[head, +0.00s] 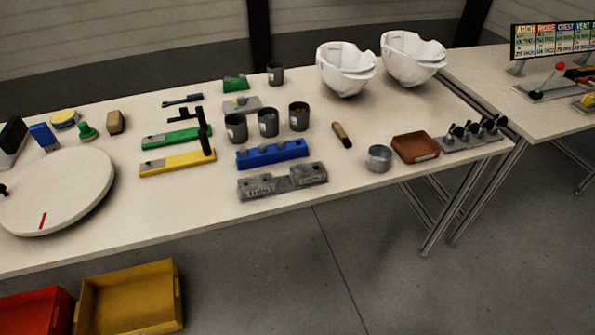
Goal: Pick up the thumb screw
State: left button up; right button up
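I cannot tell for certain which thing is the thumb screw. Several dark knob-headed pieces (473,129) stand on a grey plate (455,145) at the right end of the table; they look most like screws, but they are small. Another small black knob (3,190) shows at the left picture edge, by the round white turntable (60,190). Neither of my grippers is in the head view, so their state is hidden.
The long white table (340,205) holds a brown tray (415,148), a metal cup (379,158), two white helmet shells (345,70), several dark cups, and blue, green and yellow fixtures. Yellow (130,300) and red (35,312) bins are below the front edge.

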aim_at(262, 147)
jog(key=j+z, duration=0.7)
jog(key=k+j+z, duration=0.15)
jog(key=z, duration=0.2)
